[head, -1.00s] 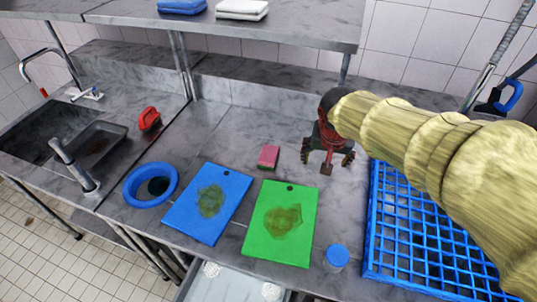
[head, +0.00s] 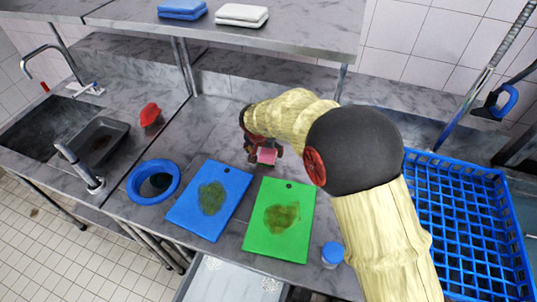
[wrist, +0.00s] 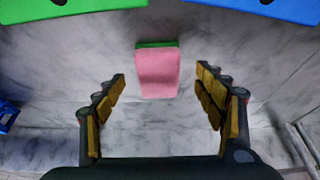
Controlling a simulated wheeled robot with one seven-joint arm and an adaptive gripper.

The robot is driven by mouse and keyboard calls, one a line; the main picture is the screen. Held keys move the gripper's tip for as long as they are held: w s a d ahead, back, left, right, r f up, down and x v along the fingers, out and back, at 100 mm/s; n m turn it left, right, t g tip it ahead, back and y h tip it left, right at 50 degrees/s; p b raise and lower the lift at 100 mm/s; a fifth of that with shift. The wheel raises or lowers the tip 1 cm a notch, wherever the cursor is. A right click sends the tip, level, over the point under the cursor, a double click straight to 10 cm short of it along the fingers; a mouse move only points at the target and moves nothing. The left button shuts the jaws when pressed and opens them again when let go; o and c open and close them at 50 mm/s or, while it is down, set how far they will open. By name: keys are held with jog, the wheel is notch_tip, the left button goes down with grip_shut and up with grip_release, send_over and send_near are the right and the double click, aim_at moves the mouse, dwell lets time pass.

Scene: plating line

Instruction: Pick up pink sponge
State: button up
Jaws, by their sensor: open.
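The pink sponge (head: 267,156) lies on the grey metal counter behind the gap between the two cutting boards. In the wrist view the sponge (wrist: 157,72) shows its pink face and a green far edge. My gripper (head: 264,150) is open over the counter at the sponge. In the wrist view my gripper (wrist: 162,88) has its two padded fingers wide apart. The sponge stands midway between them, towards the tips, with clear room on both sides. The fingers do not touch it.
A stained blue board (head: 230,178) and a stained green board (head: 299,222) lie in front. A blue ring (head: 136,183), a blue-lidded jar (head: 332,254) and a red scrubber (head: 150,114) are nearby. A blue crate (head: 440,171) stands right. A shelf (head: 310,37) overhangs behind.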

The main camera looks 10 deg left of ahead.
aim_at(267, 154)
jog(key=x, duration=0.4)
jog(key=shift+w+d+f+b, duration=0.15)
jog(key=shift+f+b, duration=0.1)
jog(key=shift+b, duration=0.15)
jog(key=shift+c, duration=0.6)
jog(key=c, duration=0.9)
